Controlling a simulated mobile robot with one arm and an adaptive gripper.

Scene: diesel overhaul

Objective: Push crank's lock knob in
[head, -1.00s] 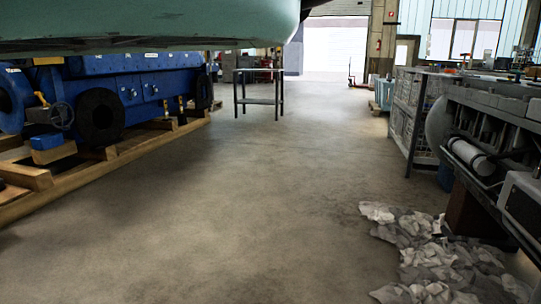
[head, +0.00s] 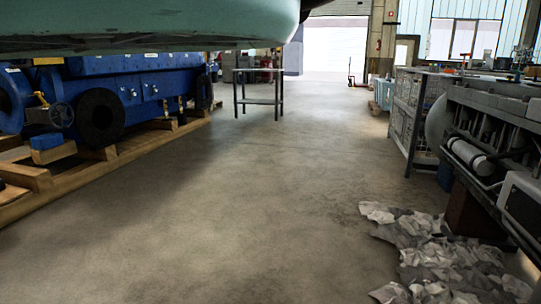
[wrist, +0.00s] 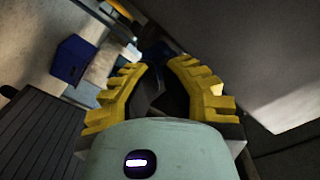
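My gripper (wrist: 158,70) shows in the wrist view with two yellow ribbed fingers. The fingertips are apart, and I see nothing held between them; the space there is dark. I cannot tell whether this is the crank. No lock knob can be made out in either view. My gripper is not visible in the head view, so its place relative to the handwheel cannot be told.
The engine rests on a wooden pallet frame (head: 95,172). A small table (head: 258,101) stands behind it. White rags (head: 440,262) lie on the floor at right, beside a grey machine (head: 490,140). The middle floor is clear. The wrist view shows a blue bin (wrist: 73,60).

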